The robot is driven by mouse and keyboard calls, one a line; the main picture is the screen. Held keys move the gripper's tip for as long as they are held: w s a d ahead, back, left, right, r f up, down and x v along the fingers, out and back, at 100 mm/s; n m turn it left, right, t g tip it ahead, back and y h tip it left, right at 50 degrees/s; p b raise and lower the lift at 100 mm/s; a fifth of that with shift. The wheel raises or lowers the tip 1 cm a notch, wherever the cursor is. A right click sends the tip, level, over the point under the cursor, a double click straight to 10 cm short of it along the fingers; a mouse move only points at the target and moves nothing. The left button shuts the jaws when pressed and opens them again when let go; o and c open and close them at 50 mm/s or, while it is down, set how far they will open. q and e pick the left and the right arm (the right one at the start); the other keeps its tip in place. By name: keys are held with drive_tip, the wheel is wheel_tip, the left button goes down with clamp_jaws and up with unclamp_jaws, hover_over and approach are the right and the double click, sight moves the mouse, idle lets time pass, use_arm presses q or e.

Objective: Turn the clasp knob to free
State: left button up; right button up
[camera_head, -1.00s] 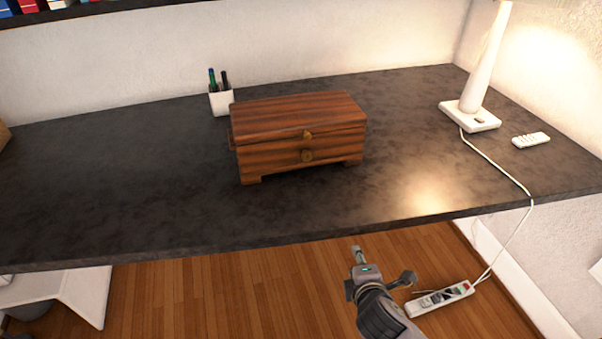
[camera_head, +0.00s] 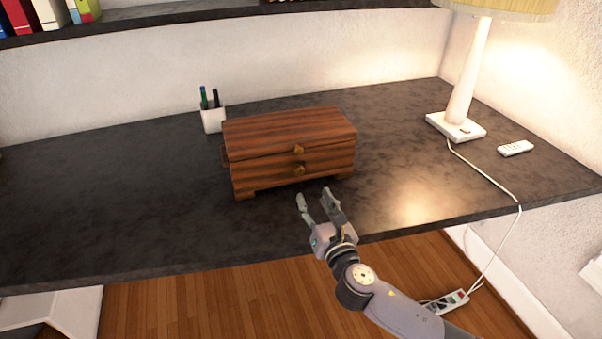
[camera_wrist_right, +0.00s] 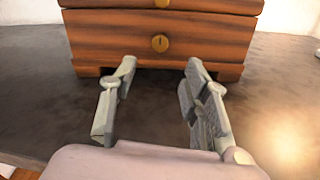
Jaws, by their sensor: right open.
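A dark-striped wooden box (camera_head: 270,170) with short feet stands shut on the desk. My left gripper is not in view.
The dark desk (camera_head: 110,210) is clear left of the box. A white pen cup (camera_head: 213,119) stands behind it. A lamp (camera_head: 460,118), its cord and a white remote (camera_head: 516,148) are at the right. A shelf (camera_head: 180,15) with books runs above.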

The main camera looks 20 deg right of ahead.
sight(300, 172)
drive_tip(key=w, duration=1.1)
drive_tip(key=shift+c, duration=0.4)
clamp_jaws()
